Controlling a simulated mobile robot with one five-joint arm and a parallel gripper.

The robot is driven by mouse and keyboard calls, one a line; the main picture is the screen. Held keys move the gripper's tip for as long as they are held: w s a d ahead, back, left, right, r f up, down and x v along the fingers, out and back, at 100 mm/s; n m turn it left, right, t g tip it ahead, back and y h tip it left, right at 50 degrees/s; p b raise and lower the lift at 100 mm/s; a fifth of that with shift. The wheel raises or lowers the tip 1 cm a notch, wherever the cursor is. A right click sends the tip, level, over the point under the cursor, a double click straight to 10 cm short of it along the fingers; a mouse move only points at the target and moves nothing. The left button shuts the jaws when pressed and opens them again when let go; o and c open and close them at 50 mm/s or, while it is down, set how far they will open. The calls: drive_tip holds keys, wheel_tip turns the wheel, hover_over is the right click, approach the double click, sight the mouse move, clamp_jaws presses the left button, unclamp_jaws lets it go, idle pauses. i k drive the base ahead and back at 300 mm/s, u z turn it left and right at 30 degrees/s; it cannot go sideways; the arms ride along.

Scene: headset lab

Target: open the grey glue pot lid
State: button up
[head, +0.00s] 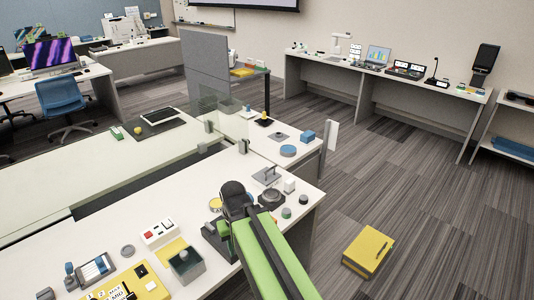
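The dark parts below that joint, right of the grey box, look like my gripper (218,240). Its fingers cannot be made out. It appears apart from the box.
A yellow panel (142,284) and a white switch box (159,233) stand beside the grey box. A dark round device (271,197) and small knobs lie right of my arm. A yellow box (368,251) lies on the floor. A clear screen (215,118) stands behind.

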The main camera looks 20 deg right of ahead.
sight(267, 172)
drive_tip(key=i, duration=0.95)
drive_tip(key=u, duration=0.05)
